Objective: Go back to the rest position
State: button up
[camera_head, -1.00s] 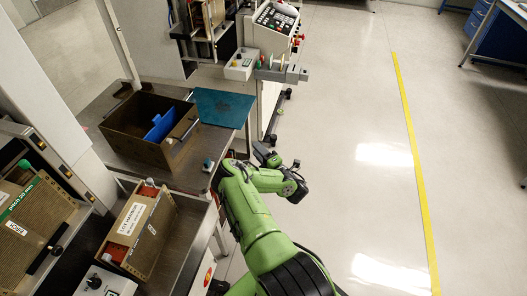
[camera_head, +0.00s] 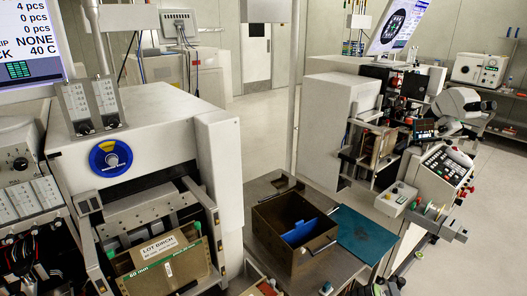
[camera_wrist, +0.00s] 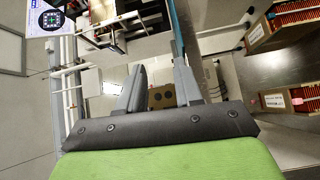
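In the wrist view, my gripper (camera_wrist: 159,70) shows two grey fingers standing apart. A brown patch with two dark round spots (camera_wrist: 161,97) shows between their bases; I cannot tell what it is or how far off. Nothing is visible between the fingertips. In the head view my arm is almost wholly below the picture; only dark parts show at the bottom edge, right of centre, near the table's front.
A brown bin (camera_head: 270,238) with a blue divider (camera_head: 300,232) and a teal mat (camera_head: 366,236) lie on the table. A labelled magazine (camera_head: 165,265) sits in the left machine (camera_head: 140,135). A bonding machine with a control panel (camera_head: 446,165) stands right. Floor (camera_head: 490,220) is clear at far right.

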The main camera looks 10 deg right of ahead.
jog(key=w+r+m+g+h, duration=0.1)
jog(key=w+r+m, duration=0.2)
jog(key=r, duration=0.3)
jog(key=w+r+m+g+h+p, duration=0.1)
jog(key=w+r+m+g+h, duration=0.15)
jog(key=r, duration=0.35)
jog(key=w+r+m+g, duration=0.1)
jog(key=w+r+m, duration=0.1)
jog(key=r+m, duration=0.25)
jog(key=s+a+r+m+g+y+p, duration=0.1)
jog(key=s+a+r+m+g+y, duration=0.2)
jog(key=a+r, duration=0.95)
jog(key=s+a+r+m+g+y+p, duration=0.1)
jog(key=s+a+r+y, duration=0.1)
jog(key=s+a+r, duration=0.4)
jog(key=s+a+r+g+y, duration=0.1)
jog(key=s+a+r+y, duration=0.15)
jog(key=s+a, duration=0.5)
jog(key=s+a+g, duration=0.1)
jog(key=s+a, duration=0.2)
jog(key=s, duration=0.5)
jog(key=s+a+g+y, duration=0.1)
jog(key=s+a, duration=0.3)
jog(key=s, duration=0.4)
jog(key=shift+a+r+p, duration=0.15)
jog(key=shift+r+p, duration=0.15)
jog(key=shift+r, duration=0.05)
